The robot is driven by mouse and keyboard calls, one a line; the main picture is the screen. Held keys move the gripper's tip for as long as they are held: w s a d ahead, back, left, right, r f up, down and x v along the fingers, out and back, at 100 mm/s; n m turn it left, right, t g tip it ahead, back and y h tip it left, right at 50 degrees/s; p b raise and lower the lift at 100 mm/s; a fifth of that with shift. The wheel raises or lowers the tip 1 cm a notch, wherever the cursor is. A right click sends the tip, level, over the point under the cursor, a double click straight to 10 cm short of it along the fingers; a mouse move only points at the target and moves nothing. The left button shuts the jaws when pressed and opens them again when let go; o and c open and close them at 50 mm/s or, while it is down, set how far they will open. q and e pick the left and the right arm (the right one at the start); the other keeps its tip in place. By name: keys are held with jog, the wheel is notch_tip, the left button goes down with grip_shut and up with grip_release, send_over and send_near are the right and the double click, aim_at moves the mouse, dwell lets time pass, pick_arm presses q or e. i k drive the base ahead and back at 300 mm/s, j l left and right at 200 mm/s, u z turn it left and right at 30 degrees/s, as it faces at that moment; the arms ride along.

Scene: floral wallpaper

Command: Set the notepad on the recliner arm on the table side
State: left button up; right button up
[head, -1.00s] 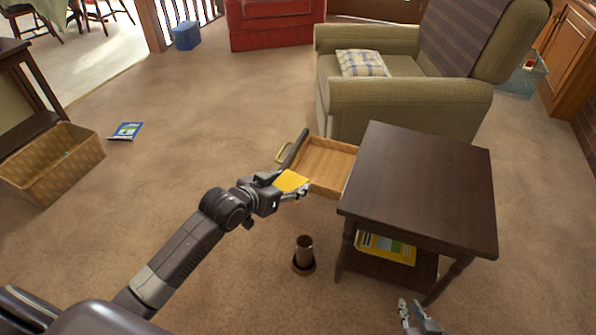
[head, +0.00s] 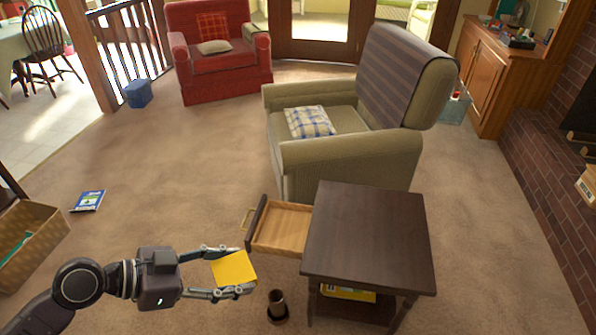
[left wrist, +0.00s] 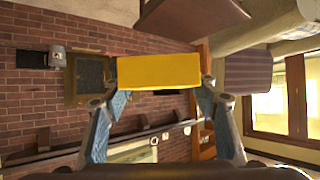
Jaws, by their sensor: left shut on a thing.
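The yellow notepad (head: 233,268) is between the fingers of my left gripper (head: 237,271), which is shut on it. The pad is held in the air left of the side table (head: 365,235), in front of its open drawer. In the left wrist view the notepad (left wrist: 158,72) lies between the two fingertips. The green recliner (head: 350,115) stands behind the table. Its near arm (head: 345,152), on the table side, has a bare top. My right gripper is not in view.
The empty-looking drawer (head: 283,226) sticks out left from the table. A brown cup-like holder (head: 277,305) stands on the carpet below my left gripper. A blue booklet (head: 88,200) and a wicker basket (head: 32,240) are at left. Carpet left of the recliner is clear.

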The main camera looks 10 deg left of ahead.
aim_at(322, 138)
jog(key=i+j+z, duration=0.1)
jog(key=z, duration=0.35)
jog(key=j+z, duration=0.15)
jog(key=z, duration=0.3)
jog(key=j+z, duration=0.15)
jog(key=z, duration=0.3)
jog(key=j+z, duration=0.15)
jog(key=j, duration=0.35)
jog(key=j+z, duration=0.1)
jog(key=j, duration=0.35)
jog(key=j+z, duration=0.15)
jog(key=j, duration=0.35)
jog(key=j+z, duration=0.15)
jog(key=j, duration=0.3)
jog(key=k+j+z, duration=0.15)
jog(key=j, duration=0.3)
jog(key=k+j+z, duration=0.1)
jog(key=j, duration=0.4)
jog(key=k+j+z, duration=0.15)
jog(key=j, duration=0.3)
jog(key=k+j, duration=0.1)
jog(key=j, duration=0.4)
